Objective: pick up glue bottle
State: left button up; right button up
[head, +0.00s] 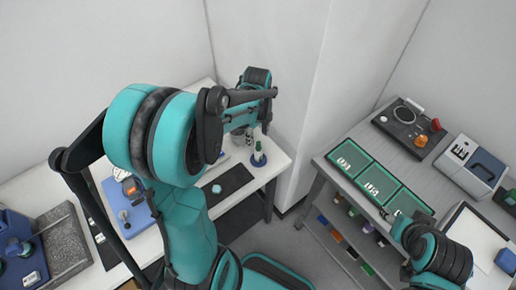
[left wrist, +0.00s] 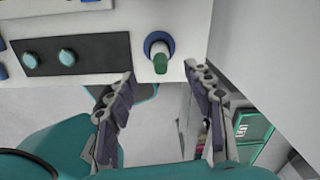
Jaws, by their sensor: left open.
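A small bottle with a green tip (head: 258,149) stands upright on a round blue base near the right end of the white bench; I take it to be the glue bottle. In the left wrist view the bottle (left wrist: 159,58) shows from above, at the bench edge. My left gripper (left wrist: 160,75) is open and empty, with its two fingers spread to either side below the bottle in that view, apart from it. In the head view the left gripper (head: 250,124) hangs above the bottle.
A dark mat (left wrist: 75,58) with two round pale discs lies left of the bottle. The wall corner rises close on the right. A grey bench (head: 335,150) with green trays (head: 378,184) stands across a floor gap. A granite block (head: 60,250) sits far left.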

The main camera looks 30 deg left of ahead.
aim_at(259, 145)
pick_arm(q)
jog(key=shift+w+a+f+m, duration=0.15)
jog(key=shift+w+a+m, duration=0.05)
jog(key=shift+w+m, duration=0.3)
jog(key=shift+f, duration=0.35)
jog(key=f, duration=0.2)
jog(key=f+b, duration=0.1)
jog(key=f, duration=0.3)
jog(key=shift+s+d+f+b, duration=0.25)
jog(key=shift+s+d+b, duration=0.1)
jog(key=shift+s, duration=0.05)
jog(key=shift+f, duration=0.4)
grip_shut()
